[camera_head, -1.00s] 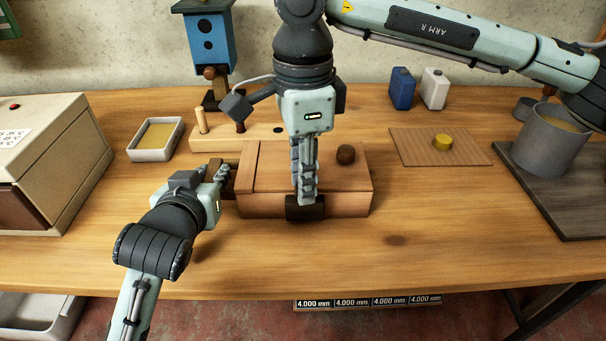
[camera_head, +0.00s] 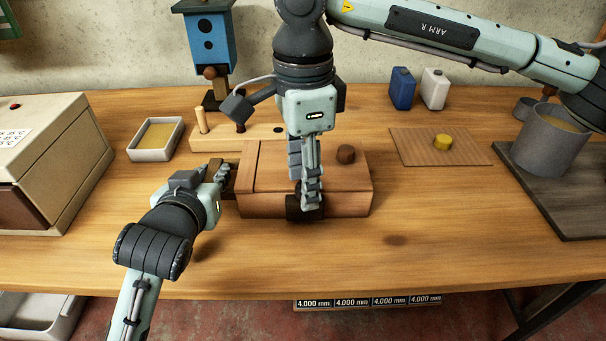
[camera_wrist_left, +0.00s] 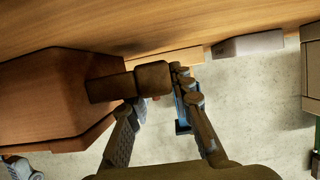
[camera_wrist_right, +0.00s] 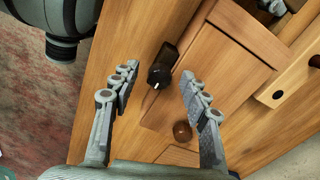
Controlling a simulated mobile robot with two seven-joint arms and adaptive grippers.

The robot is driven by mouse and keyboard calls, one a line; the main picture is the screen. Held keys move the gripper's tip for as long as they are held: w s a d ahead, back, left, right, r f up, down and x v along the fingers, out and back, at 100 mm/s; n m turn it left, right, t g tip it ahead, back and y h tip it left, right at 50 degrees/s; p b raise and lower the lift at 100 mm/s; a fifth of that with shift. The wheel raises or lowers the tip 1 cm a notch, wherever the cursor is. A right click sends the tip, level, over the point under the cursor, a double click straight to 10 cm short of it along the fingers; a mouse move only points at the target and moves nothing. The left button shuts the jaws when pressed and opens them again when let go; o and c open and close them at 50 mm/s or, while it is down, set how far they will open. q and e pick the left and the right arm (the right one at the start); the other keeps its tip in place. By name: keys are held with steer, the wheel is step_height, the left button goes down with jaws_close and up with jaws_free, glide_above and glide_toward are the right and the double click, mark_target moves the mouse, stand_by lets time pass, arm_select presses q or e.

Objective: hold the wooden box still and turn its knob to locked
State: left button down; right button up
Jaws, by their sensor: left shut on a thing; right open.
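The wooden box (camera_head: 345,203) stands on the bench with a round brown lid knob (camera_head: 346,154) on top. A dark front knob with a small white mark (camera_wrist_right: 163,66) shows in the right wrist view; in the head view it is partly hidden by my right fingers. My left gripper (camera_head: 226,180) is shut on the box's side handle, which shows in the left wrist view (camera_wrist_left: 150,79). My right gripper (camera_head: 308,201) points down at the box front. Its open fingers lie on either side of the dark knob in the right wrist view; contact cannot be told.
Behind the box is a wooden peg rack (camera_head: 262,133). A white tray (camera_head: 133,153) and a beige cabinet (camera_head: 60,140) stand left. A ribbed mat (camera_head: 415,150) with a yellow cap (camera_head: 442,142) and a grey pot (camera_head: 545,140) stand right. The front bench is clear.

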step_height(320, 180, up, 12)
stand_by(0.6)
arm_select(q)
steer(key=c, duration=1.3)
jaws_free()
steer(key=shift+o, duration=0.2)
